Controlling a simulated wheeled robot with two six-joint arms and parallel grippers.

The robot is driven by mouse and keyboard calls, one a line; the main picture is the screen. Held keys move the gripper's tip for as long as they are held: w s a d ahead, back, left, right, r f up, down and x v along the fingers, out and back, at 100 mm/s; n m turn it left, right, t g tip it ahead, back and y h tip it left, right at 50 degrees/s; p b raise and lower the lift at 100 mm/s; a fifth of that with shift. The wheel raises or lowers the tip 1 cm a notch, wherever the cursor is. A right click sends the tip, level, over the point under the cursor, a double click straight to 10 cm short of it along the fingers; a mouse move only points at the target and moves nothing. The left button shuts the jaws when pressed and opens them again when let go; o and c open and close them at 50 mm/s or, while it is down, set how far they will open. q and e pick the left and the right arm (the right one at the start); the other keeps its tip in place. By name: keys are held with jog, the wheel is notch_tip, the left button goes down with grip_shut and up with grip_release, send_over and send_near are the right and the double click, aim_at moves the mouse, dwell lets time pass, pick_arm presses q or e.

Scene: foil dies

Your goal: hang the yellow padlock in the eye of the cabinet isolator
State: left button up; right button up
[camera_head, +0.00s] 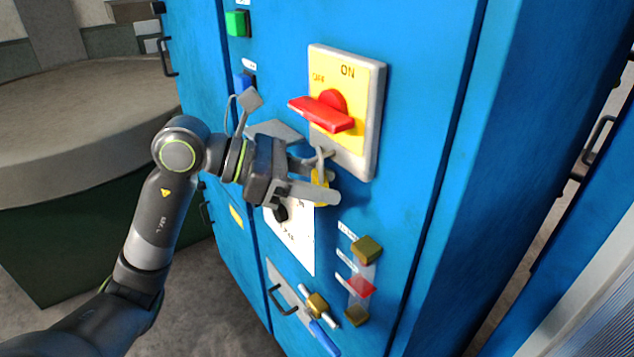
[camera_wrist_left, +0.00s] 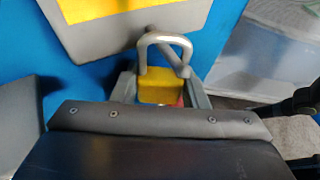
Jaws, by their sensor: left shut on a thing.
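The yellow padlock (camera_head: 321,180) is gripped between the fingers of my left gripper (camera_head: 318,184), its shackle upward. In the left wrist view the padlock (camera_wrist_left: 160,88) stands upright in the jaws, below the lower edge of the isolator plate (camera_wrist_left: 140,30). A short grey bar shows across the shackle's opening there; I cannot tell whether the shackle passes through the eye. The cabinet isolator (camera_head: 361,88) has a yellow face marked OFF and ON and a red handle (camera_head: 325,112) lying about sideways. The eye is not clearly told apart from the shackle. My right gripper is not in view.
The blue cabinet (camera_head: 425,105) carries a green button (camera_head: 237,23) at upper left. A white notice (camera_head: 300,240) is below my gripper. A round beige table (camera_head: 75,130) stands left.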

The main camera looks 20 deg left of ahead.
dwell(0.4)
pick_arm(q)
jog(key=o, duration=1.1)
jog(key=shift+s, duration=0.1)
jog(key=shift+a, duration=0.15)
jog(key=shift+a+r, duration=0.15)
jog(key=shift+a, duration=0.3)
jog(key=b+v, duration=0.1)
jog(key=v, duration=0.2)
jog(key=shift+s+a, duration=0.2)
jog(key=shift+s, duration=0.05)
jog(key=shift+b+v, duration=3.25)
jog(key=shift+v, duration=3.15)
